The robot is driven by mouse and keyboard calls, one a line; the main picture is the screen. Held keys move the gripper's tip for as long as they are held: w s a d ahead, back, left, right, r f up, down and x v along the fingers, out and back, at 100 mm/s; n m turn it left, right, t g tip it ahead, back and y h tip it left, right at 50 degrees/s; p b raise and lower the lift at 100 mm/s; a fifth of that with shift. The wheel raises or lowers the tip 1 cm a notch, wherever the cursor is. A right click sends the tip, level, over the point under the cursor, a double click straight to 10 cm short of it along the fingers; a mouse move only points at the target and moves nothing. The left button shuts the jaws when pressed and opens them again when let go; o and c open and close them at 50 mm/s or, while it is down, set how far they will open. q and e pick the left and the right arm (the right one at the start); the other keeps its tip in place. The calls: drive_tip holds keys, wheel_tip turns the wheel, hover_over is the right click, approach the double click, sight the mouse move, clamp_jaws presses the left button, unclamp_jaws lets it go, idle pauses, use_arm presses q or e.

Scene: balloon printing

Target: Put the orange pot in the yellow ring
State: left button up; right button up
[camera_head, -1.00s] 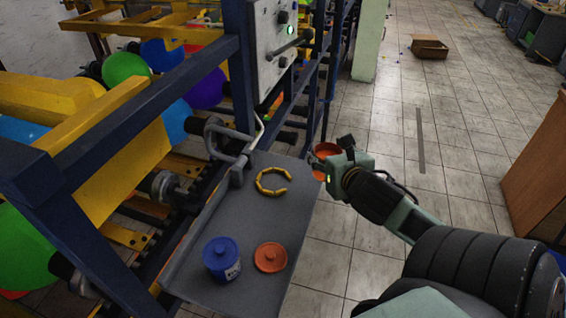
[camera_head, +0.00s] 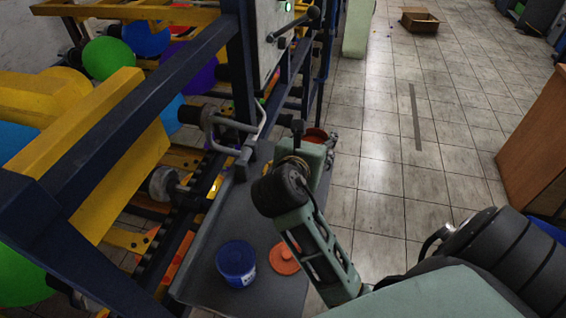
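The orange pot (camera_head: 316,134) shows at the far end of the grey shelf, between the dark fingers of my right gripper (camera_head: 315,136). The gripper appears shut on the pot; its lower part is hidden by the gripper body. The yellow ring (camera_head: 291,161) lies on the shelf, mostly hidden behind my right wrist; only a small part shows. The pot is just beyond the ring in the picture; whether it is above the shelf or touching it cannot be told. My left gripper is not in view.
A blue pot (camera_head: 236,262) and an orange lid (camera_head: 285,258) stand on the near part of the grey shelf (camera_head: 205,262). The blue and yellow machine frame (camera_head: 95,130) with balloons borders the shelf on the left. Tiled floor lies open to the right.

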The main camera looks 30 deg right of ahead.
drive_tip(key=shift+w+a+f+p, duration=0.25)
drive_tip(key=shift+w+a+f, duration=0.7)
drive_tip(key=shift+f, duration=0.5)
drive_tip(key=shift+w+a+f+p, duration=0.2)
drive_tip(key=shift+w+a+f, duration=0.4)
drive_tip(key=shift+w+f, duration=0.7)
drive_tip(key=shift+w+a+f+p, duration=0.25)
drive_tip(key=shift+w+a+f, duration=0.65)
drive_tip(key=shift+f, duration=0.65)
drive_tip(key=shift+d+f, duration=0.1)
drive_tip(key=o, duration=1.3)
